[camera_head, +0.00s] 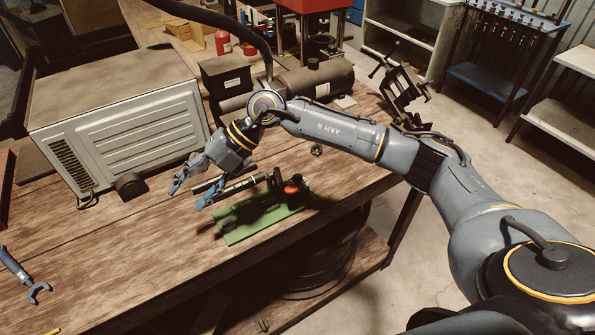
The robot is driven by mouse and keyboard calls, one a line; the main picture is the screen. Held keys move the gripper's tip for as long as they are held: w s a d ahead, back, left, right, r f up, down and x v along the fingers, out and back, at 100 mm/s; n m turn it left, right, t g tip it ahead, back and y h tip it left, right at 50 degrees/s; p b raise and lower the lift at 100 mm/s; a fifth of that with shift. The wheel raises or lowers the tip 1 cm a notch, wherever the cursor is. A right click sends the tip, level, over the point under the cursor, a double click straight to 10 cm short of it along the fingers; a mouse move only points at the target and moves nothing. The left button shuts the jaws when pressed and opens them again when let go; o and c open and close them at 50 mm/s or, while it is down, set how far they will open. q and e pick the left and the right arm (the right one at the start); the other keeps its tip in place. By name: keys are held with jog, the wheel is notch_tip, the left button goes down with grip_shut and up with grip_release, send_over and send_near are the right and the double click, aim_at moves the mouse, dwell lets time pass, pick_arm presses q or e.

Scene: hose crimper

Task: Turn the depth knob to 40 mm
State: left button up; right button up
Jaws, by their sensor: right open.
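A green bench fixture (262,219) sits near the table's front edge, with dark upright parts and a red knob-like part (292,188) on its right side. I cannot read any depth scale or number, and cannot tell which part is the depth knob. My right gripper (188,195) is open just left of the fixture, its blue fingers apart and pointing down-left. A dark rod with pale marks (240,187) lies between the gripper and the fixture; I cannot tell whether a finger touches it. My left gripper is not in view.
A black cylinder (320,82) lies at the back. A wrench (22,275) lies at far left. The front-left tabletop is mostly clear.

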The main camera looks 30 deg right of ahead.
jog(key=w+d+m+h, duration=0.25)
jog(key=d+h, duration=0.35)
jog(key=d, duration=0.7)
notch_tip(320, 180, up, 3)
jog(key=m+h, duration=0.2)
jog(key=h, duration=0.2)
send_over(298, 176)
notch_tip(298, 176, down, 13)
jog(key=p, duration=0.5)
jog(key=shift+f, duration=0.5)
grip_shut()
